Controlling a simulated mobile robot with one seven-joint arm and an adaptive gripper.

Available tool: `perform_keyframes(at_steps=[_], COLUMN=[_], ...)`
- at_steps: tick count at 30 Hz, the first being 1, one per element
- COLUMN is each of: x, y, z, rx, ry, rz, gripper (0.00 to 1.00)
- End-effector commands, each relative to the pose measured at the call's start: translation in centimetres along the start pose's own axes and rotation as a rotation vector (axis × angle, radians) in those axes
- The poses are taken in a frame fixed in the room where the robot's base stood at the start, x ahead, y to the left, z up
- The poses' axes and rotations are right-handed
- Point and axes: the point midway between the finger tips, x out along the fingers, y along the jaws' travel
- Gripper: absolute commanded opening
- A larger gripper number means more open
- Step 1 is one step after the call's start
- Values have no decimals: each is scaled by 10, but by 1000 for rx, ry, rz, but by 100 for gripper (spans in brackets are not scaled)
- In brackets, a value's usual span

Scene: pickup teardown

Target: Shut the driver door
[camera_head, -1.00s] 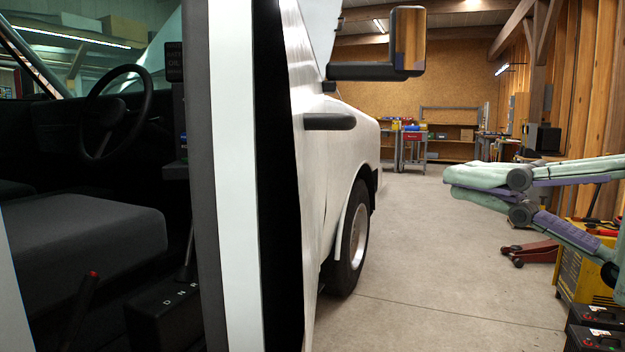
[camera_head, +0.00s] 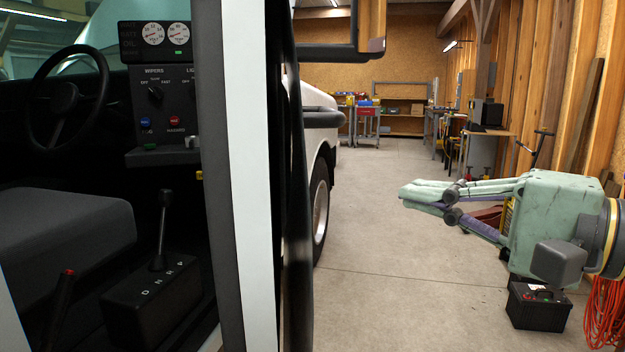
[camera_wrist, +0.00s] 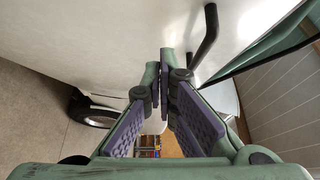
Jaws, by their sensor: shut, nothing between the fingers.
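The driver door (camera_head: 248,150) stands open in the middle of the head view, seen nearly edge-on as a tall grey and white strip. Its black outside handle (camera_head: 322,117) sticks out to the right, and the mirror is cut off at the top. The handle also shows in the wrist view (camera_wrist: 208,35), on a white panel. My gripper (camera_head: 404,195) is to the right of the door, in free air, pointing left. Its fingers are shut and empty, and it touches nothing that I can see. The wrist view shows the fingertips (camera_wrist: 166,82) close together, below the handle.
The cab interior with steering wheel (camera_head: 68,98) and gear lever (camera_head: 162,230) lies left of the door. A front wheel (camera_head: 319,212) stands beyond it. A black battery (camera_head: 540,305) and red cable (camera_head: 605,312) are on the floor at right. Concrete floor ahead is clear.

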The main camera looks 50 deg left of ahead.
Motion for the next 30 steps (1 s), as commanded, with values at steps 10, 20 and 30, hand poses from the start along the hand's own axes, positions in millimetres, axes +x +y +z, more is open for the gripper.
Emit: perform_keyframes(at_steps=[10, 20, 30], x=[75, 108, 110], y=[-2, -1, 0], z=[2, 26, 29], rx=[0, -1, 1], ry=[-7, -3, -2], rz=[1, 0, 0], gripper=[0, 0, 0])
